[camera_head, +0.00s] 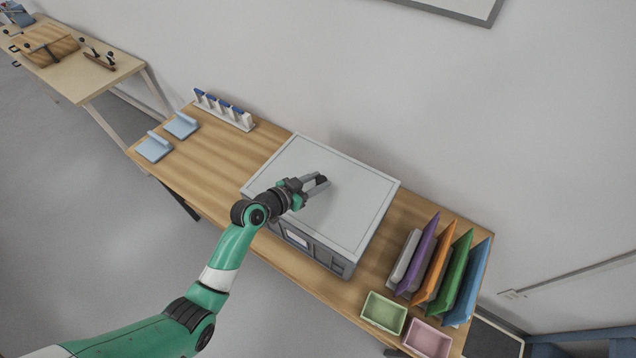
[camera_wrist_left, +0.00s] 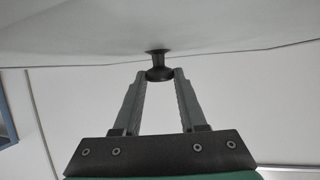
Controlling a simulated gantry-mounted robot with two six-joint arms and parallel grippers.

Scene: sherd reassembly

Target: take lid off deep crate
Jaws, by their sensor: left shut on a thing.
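The deep crate (camera_head: 296,240) is a grey box on the wooden table. Its flat light grey lid (camera_head: 350,195) lies over its top; I cannot tell whether it is raised at all. A dark round knob (camera_wrist_left: 159,62) stands out from the lid, which also shows in the left wrist view (camera_wrist_left: 80,40). My left gripper (camera_head: 321,182) is over the middle of the lid, its fingers shut on the knob. In the left wrist view the fingertips (camera_wrist_left: 159,73) sit on either side of the knob. My right gripper is not in view.
Colored upright panels (camera_head: 445,265) stand right of the crate, with a green bin (camera_head: 384,312) and a pink bin (camera_head: 428,339) in front. Two light blue stands (camera_head: 155,147) and a white rack (camera_head: 224,110) are at the left. Bare tabletop lies between them and the crate.

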